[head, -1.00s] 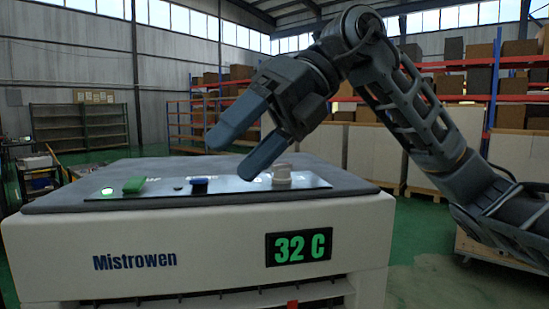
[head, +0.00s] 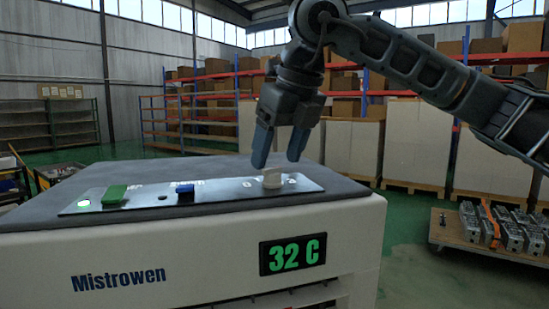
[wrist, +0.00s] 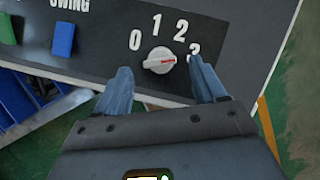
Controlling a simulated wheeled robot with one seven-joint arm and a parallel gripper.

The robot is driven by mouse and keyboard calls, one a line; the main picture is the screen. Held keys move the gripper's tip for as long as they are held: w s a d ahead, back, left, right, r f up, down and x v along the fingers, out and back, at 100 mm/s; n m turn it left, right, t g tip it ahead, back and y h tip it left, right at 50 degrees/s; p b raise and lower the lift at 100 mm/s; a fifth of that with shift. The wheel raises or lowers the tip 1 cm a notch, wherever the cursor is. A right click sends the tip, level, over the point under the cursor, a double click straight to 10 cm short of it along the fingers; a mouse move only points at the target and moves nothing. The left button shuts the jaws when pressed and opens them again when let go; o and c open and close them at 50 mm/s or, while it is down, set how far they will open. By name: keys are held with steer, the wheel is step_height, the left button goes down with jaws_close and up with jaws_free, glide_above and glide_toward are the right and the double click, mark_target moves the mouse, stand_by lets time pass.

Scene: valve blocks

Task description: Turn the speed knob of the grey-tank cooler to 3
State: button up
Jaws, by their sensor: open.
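The speed knob (head: 272,178) is a pale round dial on the dark control strip of the white cooler (head: 190,245) marked Mistrowen. In the wrist view the knob (wrist: 159,60) sits among the digits 0, 1, 2 and 3. My gripper (head: 278,160) points down just above the knob, open and empty. In the wrist view its blue fingers (wrist: 160,68) lie left and right of the knob; contact cannot be told. No grey tank can be made out.
A green switch (head: 114,195), a blue switch (head: 185,190) and a lit green lamp (head: 84,203) share the strip. The display (head: 292,253) reads 32 C. A pallet with metal blocks (head: 490,229) stands on the floor at right. Space above the cooler top is clear.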

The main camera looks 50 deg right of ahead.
mark_target(273, 176)
steer(key=shift+x, duration=1.35)
steer(key=shift+c, duration=0.4)
steer(key=c, duration=1)
